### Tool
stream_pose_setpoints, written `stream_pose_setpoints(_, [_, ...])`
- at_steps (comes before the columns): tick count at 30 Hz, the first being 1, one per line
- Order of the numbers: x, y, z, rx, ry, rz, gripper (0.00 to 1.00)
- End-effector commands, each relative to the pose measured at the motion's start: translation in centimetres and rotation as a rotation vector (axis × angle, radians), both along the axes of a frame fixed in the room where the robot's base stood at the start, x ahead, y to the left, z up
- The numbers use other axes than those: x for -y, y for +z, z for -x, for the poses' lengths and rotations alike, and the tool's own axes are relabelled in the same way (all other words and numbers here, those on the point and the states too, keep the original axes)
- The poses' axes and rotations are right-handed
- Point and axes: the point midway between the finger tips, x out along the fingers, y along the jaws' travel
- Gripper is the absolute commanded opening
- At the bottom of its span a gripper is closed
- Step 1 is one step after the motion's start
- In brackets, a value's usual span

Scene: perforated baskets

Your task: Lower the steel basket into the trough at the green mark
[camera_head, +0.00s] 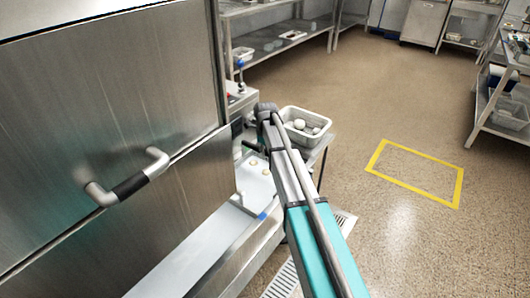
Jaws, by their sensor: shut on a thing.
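A light grey basket (316,140) with several white round things inside shows just right of the end of my arm. I take it to be the steel basket. My gripper (251,147) is mostly hidden by my own arm, and only a dark part shows to the left of the wrist. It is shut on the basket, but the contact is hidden. The trough (191,263) is a long pale channel running along the left machine, below and left of my arm. A few small tan things lie at its far end. I see a small blue mark (262,215) on its rim, but no green mark.
A large steel machine with a bar handle (130,182) fills the left. A steel table (316,158) is close to the basket. Shelves stand at the back and right (497,105). The floor is open around a yellow rectangle (420,157). A floor grate (284,281) lies near my arm.

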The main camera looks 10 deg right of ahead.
Motion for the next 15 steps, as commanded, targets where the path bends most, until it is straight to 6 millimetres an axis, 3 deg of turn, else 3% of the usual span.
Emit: stream_pose_setpoints(15, [0.0, -0.74, 0.0, 0.0, 0.0, 0.0, 0.0])
